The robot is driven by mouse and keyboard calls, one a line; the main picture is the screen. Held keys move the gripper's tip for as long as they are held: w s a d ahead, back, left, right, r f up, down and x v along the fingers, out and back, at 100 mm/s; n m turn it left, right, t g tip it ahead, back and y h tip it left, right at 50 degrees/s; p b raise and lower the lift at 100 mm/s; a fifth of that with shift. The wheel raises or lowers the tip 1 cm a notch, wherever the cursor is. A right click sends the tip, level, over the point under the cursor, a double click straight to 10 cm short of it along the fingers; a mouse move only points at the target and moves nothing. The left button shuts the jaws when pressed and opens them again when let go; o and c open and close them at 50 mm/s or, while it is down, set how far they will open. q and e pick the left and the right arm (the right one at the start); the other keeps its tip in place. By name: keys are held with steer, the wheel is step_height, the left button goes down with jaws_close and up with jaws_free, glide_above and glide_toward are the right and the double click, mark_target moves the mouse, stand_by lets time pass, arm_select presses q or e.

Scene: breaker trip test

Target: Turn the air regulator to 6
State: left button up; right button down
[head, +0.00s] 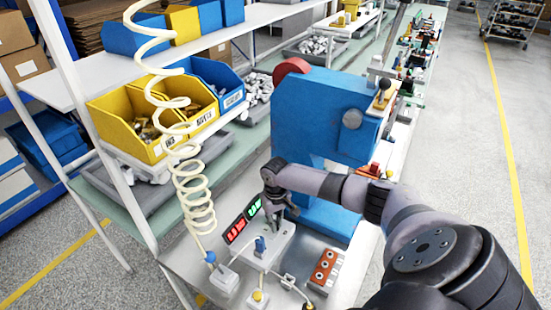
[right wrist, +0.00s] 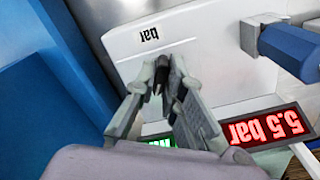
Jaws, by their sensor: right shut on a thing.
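The air regulator is a pale panel (right wrist: 205,50) in the right wrist view, marked "bar" upside down; its pale box (head: 272,250) shows in the head view. My right gripper (head: 285,212) is over the box's far end. In the right wrist view its fingertips (right wrist: 166,72) are closed on a small dark knob (right wrist: 157,84), mostly hidden by the fingers. A red display (right wrist: 265,128) reads 5.5 bar, upside down. A green display (right wrist: 160,143) is mostly covered by the gripper; it also shows in the head view (head: 254,208). My left gripper is not in view.
A blue handle (right wrist: 292,50) stands beside the gripped knob. A large blue machine (head: 335,110) stands behind my right arm. A cream coiled hose (head: 185,150) hangs at the left. A red button box (head: 325,268) and a yellow button (head: 258,297) are in front.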

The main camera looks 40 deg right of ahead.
steer(key=shift+r+m+p, duration=0.1)
steer(key=shift+m+p, duration=0.4)
steer(key=shift+p, duration=0.15)
steer(key=shift+m, duration=0.5)
steer(key=c, duration=1.6)
jaws_free()
step_height(320, 180, up, 12)
